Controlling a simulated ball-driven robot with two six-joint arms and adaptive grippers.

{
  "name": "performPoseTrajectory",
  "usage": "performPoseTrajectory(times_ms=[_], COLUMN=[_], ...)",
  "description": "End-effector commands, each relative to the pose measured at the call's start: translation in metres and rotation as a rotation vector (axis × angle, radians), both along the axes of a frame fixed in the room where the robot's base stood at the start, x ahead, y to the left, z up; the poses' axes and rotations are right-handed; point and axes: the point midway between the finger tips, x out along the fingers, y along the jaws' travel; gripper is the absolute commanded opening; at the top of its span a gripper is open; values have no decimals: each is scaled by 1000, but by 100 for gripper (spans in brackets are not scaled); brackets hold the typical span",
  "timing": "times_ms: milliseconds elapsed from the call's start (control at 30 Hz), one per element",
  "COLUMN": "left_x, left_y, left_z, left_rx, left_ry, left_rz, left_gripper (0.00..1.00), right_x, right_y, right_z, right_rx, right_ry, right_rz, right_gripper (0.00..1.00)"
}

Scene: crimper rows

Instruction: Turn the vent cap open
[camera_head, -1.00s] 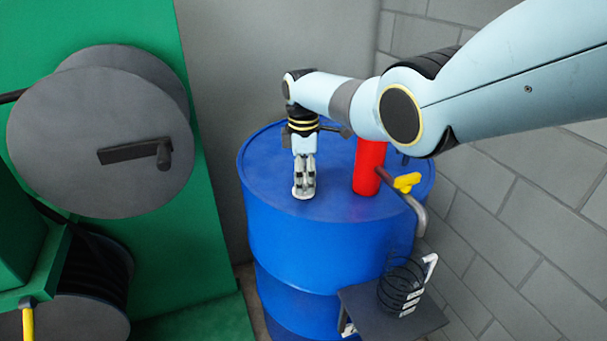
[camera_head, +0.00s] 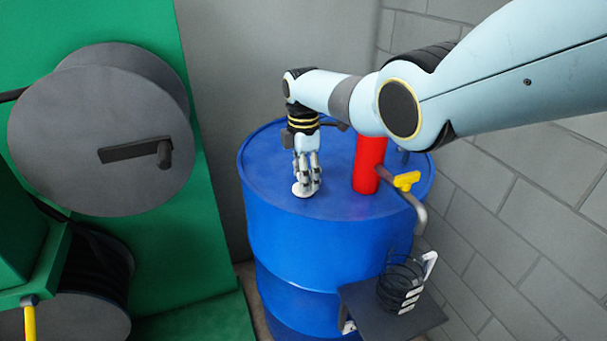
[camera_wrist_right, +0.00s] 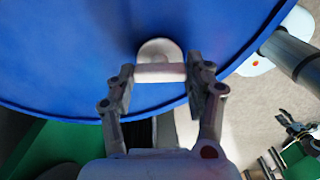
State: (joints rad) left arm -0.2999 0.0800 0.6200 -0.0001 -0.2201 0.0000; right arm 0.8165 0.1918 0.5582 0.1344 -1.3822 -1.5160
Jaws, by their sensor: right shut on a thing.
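The vent cap (camera_head: 303,191) is a small pale round cap on top of the blue drum (camera_head: 290,235), near its front left edge. My right gripper (camera_head: 307,184) points down at it from above. In the right wrist view the cap (camera_wrist_right: 158,50) shows a raised bar (camera_wrist_right: 160,73), and the two fingers of my right gripper (camera_wrist_right: 160,84) stand at the two ends of this bar, shut on it. Part of the cap is hidden behind the fingers in the head view.
A red pump (camera_head: 368,165) with a yellow-handled tap (camera_head: 407,181) stands on the drum, right of my gripper. A dark shelf (camera_head: 425,315) with a wire coil holder (camera_head: 400,284) is at the front right. A large grey reel (camera_head: 95,150) is at left, and a block wall (camera_head: 520,200) at right.

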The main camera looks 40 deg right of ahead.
Motion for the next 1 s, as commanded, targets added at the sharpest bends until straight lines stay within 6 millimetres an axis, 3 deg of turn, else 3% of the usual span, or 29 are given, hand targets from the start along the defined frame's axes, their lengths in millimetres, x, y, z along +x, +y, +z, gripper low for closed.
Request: performPoseTrajectory(times_ms=[67, 100, 267, 667, 833, 1000], left_x=[0, 0, 0, -1, 0, 0], left_y=[0, 0, 0, 1, 1, 0], left_z=[0, 0, 0, 0, 0, 0], left_rx=[0, 0, 0, 2, 1, 0], left_ry=[0, 0, 0, 1, 0, 0], left_rz=[0, 0, 0, 0, 0, 0], left_gripper=[40, 40, 40, 40, 40, 40], right_x=[1, 1, 1, 1, 1, 2], right_y=[0, 0, 0, 0, 0, -1], right_z=[1, 1, 1, 6, 27, 69], right_rx=[-1, -1, 0, -1, -1, -3], right_ry=[-3, -3, -2, -3, -5, -7], right_rz=[2, 2, 1, 0, 0, 1], right_gripper=[20, 55, 76, 77, 77, 77])
